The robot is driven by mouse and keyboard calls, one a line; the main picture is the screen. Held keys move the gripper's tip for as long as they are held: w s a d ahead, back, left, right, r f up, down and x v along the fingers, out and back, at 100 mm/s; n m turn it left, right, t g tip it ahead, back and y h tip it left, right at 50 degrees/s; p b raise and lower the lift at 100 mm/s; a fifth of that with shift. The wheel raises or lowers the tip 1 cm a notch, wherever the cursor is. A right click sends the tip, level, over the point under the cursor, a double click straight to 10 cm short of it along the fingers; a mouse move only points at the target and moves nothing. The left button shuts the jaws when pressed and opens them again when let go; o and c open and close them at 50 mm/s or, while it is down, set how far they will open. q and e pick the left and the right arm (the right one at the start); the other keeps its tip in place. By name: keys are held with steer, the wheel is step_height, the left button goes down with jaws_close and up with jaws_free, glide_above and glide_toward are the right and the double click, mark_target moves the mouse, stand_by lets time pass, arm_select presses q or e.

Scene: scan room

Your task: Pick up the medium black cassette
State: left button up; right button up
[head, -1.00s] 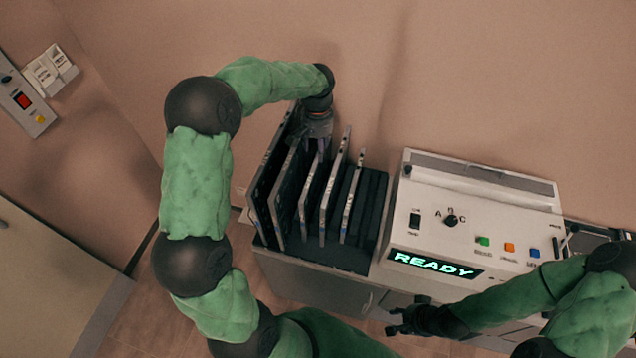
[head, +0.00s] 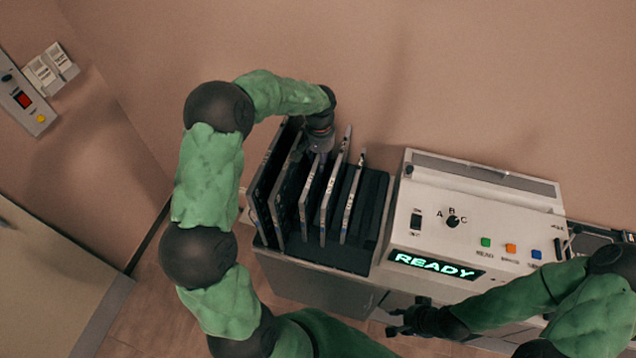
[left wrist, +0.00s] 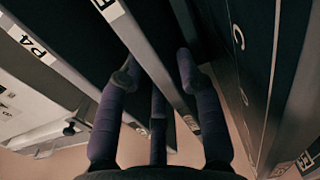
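Several dark flat cassettes with pale edges stand upright, side by side, in a black slotted rack (head: 372,215). The larger ones are at the left, including the leftmost cassette (head: 264,185); a shorter cassette (head: 353,200) is at the right. I cannot tell which is the medium black one. My left gripper (head: 318,152) is down among the upper ends of the cassettes. In the left wrist view its fingers (left wrist: 155,70) are apart, one on each side of a cassette's silver edge (left wrist: 140,48). My right gripper (head: 397,322) is empty in front of the console, its fingers apart.
A white console (head: 470,215) with a lit READY display stands close to the rack's right side. A wall is behind the rack. A wall control panel (head: 24,98) is at the far left. Neighbouring cassettes stand close on both sides of my left gripper.

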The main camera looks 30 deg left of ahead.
arm_select(q)
jaws_close()
steer(key=shift+w+r, duration=0.1)
steer(key=shift+r, duration=0.55)
step_height(320, 180, up, 9)
steer(key=shift+f+p, duration=0.1)
steer(key=shift+p, duration=0.35)
steer(key=shift+r, duration=0.2)
step_height(320, 180, up, 9)
steer(key=p, duration=0.6)
steer(key=shift+f+p, duration=0.15)
steer(key=shift+p, duration=0.2)
